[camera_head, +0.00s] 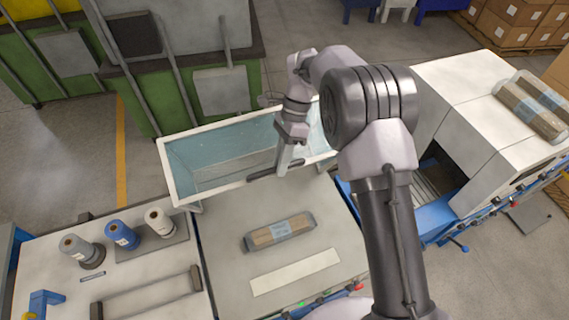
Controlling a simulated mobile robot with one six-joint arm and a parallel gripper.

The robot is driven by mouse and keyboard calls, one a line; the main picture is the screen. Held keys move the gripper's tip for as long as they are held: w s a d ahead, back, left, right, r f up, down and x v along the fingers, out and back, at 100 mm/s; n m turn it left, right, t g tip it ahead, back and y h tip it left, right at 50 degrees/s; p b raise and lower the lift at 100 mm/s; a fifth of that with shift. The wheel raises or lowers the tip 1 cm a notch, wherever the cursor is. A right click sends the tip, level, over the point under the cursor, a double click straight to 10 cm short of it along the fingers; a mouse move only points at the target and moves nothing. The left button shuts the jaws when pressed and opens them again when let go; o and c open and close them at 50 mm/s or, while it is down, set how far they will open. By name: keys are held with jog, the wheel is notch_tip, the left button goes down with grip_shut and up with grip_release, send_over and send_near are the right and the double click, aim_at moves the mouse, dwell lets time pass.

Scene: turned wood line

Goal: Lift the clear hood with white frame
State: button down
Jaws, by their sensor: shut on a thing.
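The clear hood with white frame (176,190) stands at the far side of a grey work bed (225,275). Its bluish see-through panel shows inside the white frame, and the frame looks raised from the bed. A dark handle bar (262,176) runs along its near edge. My gripper (284,170) reaches down over the hood and is shut on this handle. My arm hides the hood's right part, and the fingertips are small in the view. A clear-wrapped wooden pack (279,232) lies on the bed in front of the hood.
Several film rolls (120,235) stand on the left table beside a roller (150,292). A white machine housing (470,105) with a dark opening stands on the right, with wrapped packs (532,108) on top. Green-sided cabinets (165,105) stand behind the hood.

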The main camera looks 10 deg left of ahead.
jog(key=shift+f, duration=0.15)
jog(key=c, duration=1.7)
grip_release()
jog(key=o, duration=0.3)
jog(key=shift+w+a+f, duration=0.1)
jog(key=shift+w, duration=0.05)
jog(key=shift+o, duration=0.2)
jog(key=p+v, duration=0.8)
jog(key=v, duration=0.9)
jog(key=shift+r, duration=0.3)
jog(key=shift+w+a+f, duration=0.1)
jog(key=shift+w+a, duration=0.05)
